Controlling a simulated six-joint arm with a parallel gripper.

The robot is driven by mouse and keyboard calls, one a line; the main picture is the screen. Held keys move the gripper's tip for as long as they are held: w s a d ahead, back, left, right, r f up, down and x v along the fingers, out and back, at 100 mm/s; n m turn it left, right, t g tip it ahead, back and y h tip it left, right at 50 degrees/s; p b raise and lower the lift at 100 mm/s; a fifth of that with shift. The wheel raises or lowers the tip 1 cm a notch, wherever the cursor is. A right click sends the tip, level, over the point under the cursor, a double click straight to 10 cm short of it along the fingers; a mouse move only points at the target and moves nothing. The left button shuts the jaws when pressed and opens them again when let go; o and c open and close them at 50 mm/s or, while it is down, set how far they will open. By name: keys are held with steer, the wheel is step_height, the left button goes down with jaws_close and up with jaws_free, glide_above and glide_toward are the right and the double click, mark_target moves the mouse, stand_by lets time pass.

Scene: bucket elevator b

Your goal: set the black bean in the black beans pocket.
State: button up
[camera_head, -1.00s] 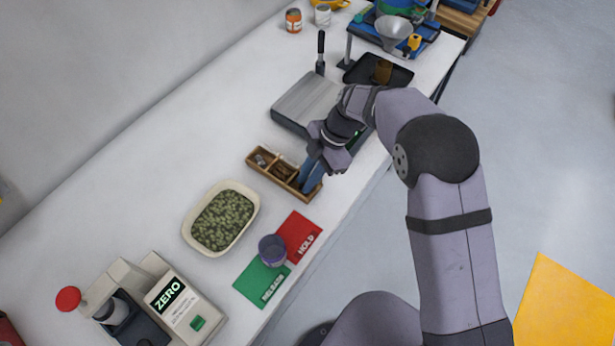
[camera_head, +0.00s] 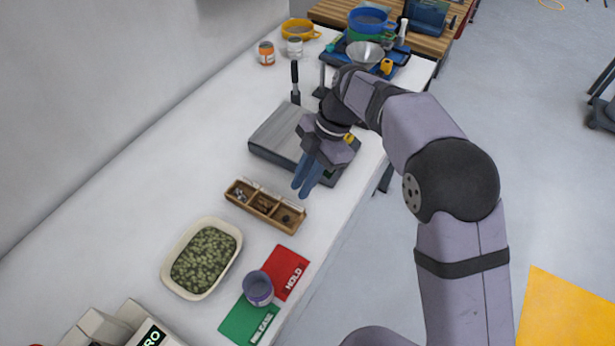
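A wooden tray with three pockets (camera_head: 247,208) sits on the white bench. Its right pocket holds something small and dark (camera_head: 286,217), too small to tell if it is a black bean. The middle pocket holds brown pieces and the left one pale grey pieces. My gripper (camera_head: 304,192) points down with two blue fingers, above and just beyond the tray's right end, clear of the pockets. The fingers lie close together in this view, and the gap between them cannot be judged. I see nothing held at their tips.
A cream dish of green beans (camera_head: 203,260) stands left of the tray. A purple cup (camera_head: 258,289) stands across the green RELEASE card (camera_head: 240,322) and red HOLD card (camera_head: 288,268). A grey flat-topped device (camera_head: 276,137) lies behind my gripper.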

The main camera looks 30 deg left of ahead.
steer(key=shift+v, duration=1.45)
steer(key=shift+w+d, duration=0.1)
steer(key=w+d+f+m+t, duration=0.1)
steer(key=w+d+m, duration=0.1)
steer(key=d+m, duration=0.75)
steer(key=w+d+f+m+t, duration=0.15)
steer(key=d+m, duration=0.45)
steer(key=d, duration=0.7)
steer(key=s+d+f+m+t+h, duration=0.1)
steer(key=s+d+f+m, duration=0.1)
steer(key=s+d+m, duration=0.3)
steer(key=s+d+f+m+h, duration=0.1)
steer(key=s+d+m, duration=0.5)
steer(key=d+m, duration=0.4)
steer(key=shift+d+f+t, duration=0.35)
steer(key=shift+d+f, duration=0.05)
steer(key=shift+d, duration=0.65)
